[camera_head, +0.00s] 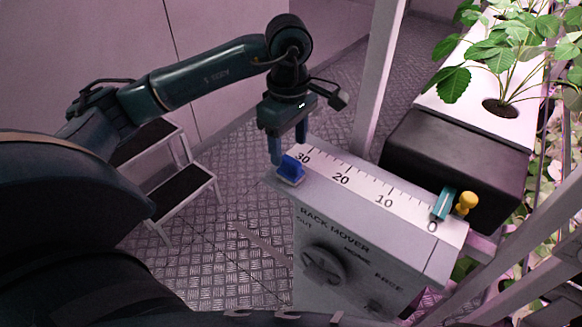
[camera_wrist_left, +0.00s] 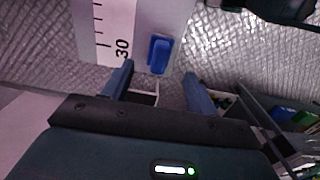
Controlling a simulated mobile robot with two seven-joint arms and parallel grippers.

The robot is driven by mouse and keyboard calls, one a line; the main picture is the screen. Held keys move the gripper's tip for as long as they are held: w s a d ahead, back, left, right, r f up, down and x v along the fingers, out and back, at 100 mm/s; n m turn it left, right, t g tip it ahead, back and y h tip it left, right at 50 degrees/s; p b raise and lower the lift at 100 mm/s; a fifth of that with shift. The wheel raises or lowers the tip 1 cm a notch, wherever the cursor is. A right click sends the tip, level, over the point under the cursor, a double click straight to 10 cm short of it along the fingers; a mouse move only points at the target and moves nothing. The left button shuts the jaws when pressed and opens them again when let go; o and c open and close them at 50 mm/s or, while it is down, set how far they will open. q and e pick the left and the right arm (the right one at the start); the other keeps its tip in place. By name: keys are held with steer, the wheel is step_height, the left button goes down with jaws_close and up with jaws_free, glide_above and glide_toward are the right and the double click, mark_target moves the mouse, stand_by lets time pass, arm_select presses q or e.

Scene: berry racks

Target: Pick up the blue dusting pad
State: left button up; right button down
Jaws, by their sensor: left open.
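The blue dusting pad (camera_head: 290,169) lies on the top of the white rack mover box (camera_head: 400,232), at its left end beside the 30 mark of a printed scale. A raised block shows on the pad. My left gripper (camera_head: 289,152) points down over that end of the box, open and empty, with its fingers close to the pad. In the left wrist view the pad (camera_wrist_left: 160,55) appears just beyond the open fingertips (camera_wrist_left: 159,70), between their lines. I cannot tell whether a finger touches it. My right gripper is not in view.
A teal piece (camera_head: 442,204) and a yellow knob (camera_head: 467,202) stand near the 0 mark. A black box (camera_head: 455,150) and a planted trough lie behind. A white post (camera_head: 378,80) rises behind the box. A step stool (camera_head: 185,190) stands on the floor at left.

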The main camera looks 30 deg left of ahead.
mark_target(291, 160)
arm_select(q)
steer(key=shift+d+f+p, duration=0.15)
steer(key=shift+f+p, duration=0.65)
steer(key=shift+f, duration=2.55)
steer(key=c, duration=1.1)
